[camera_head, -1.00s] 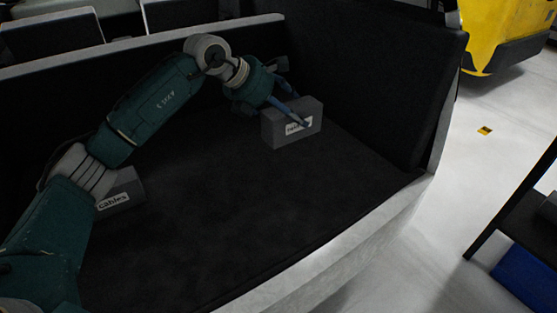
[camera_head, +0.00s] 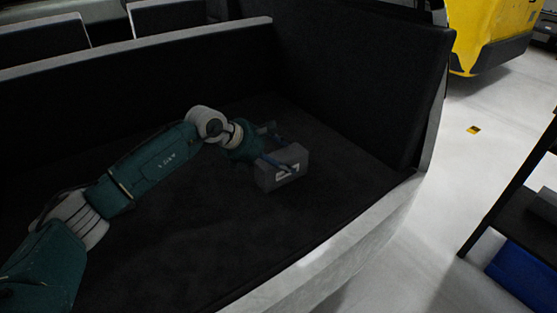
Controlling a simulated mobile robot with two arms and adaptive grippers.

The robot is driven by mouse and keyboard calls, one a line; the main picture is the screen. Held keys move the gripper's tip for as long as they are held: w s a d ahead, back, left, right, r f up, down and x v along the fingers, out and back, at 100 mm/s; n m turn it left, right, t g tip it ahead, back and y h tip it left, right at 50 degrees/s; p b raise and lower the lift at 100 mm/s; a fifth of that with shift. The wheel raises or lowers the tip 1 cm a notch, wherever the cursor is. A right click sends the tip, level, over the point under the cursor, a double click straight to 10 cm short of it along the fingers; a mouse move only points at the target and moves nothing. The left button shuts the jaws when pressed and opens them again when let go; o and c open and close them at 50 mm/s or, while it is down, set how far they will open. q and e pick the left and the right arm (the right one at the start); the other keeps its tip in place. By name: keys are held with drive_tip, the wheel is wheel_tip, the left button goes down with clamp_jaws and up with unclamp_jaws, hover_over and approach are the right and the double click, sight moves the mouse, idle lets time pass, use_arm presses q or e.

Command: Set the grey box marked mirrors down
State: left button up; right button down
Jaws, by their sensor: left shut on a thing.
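The grey box marked mirrors (camera_head: 290,179) is at the right part of the dark cargo floor (camera_head: 215,240), near the far right corner. Its white label faces me, but a finger covers part of it and I cannot read it now. My left gripper (camera_head: 277,162) is shut on the box from above and behind. The box looks upright and low; I cannot tell whether its underside touches the floor. My right gripper is not in view.
A dark upright panel (camera_head: 355,85) stands behind and to the right of the box. A pale sill (camera_head: 340,247) runs along the front edge. The floor in front of the arm is clear. Outside, a dark shelf (camera_head: 515,215) with a blue bin (camera_head: 520,275) stands at right.

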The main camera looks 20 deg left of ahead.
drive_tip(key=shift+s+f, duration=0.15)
use_arm(q)
drive_tip(key=o, duration=1.4)
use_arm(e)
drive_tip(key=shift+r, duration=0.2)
use_arm(q)
drive_tip(key=shift+r, duration=0.15)
drive_tip(key=v, duration=1.2)
drive_tip(key=shift+s+d+p, duration=0.1)
drive_tip(key=shift+p, duration=0.3)
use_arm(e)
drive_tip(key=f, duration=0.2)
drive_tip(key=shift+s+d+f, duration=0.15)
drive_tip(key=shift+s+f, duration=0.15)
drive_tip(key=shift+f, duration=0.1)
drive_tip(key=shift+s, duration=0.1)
